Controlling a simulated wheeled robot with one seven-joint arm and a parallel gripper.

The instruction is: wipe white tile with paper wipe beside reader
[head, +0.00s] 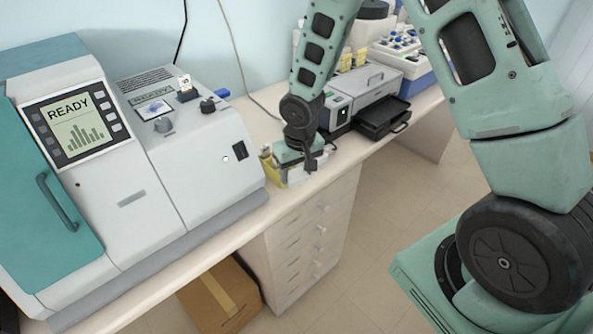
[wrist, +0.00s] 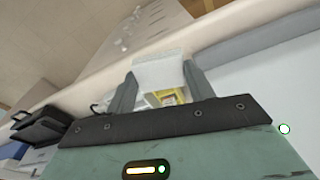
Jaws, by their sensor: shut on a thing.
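My gripper (wrist: 160,88) is shut on a white, block-like piece (wrist: 160,70), which looks like the paper wipe, held between its two fingers. In the head view my gripper (head: 297,168) is low over the bench, just right of the large reader (head: 225,150). A yellow item (head: 268,165) is beside it, and yellow also shows between the fingers in the wrist view. The fingertips are mostly hidden in the head view. I cannot pick out the white tile for certain. I cannot tell whether the held piece touches anything below.
The teal and white machine with a READY screen (head: 75,125) fills the left. A grey device with a black tray (head: 383,118) and a blue-white rack (head: 405,50) stand farther along the bench. The bench's front edge is close to my gripper, above white drawers (head: 310,235).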

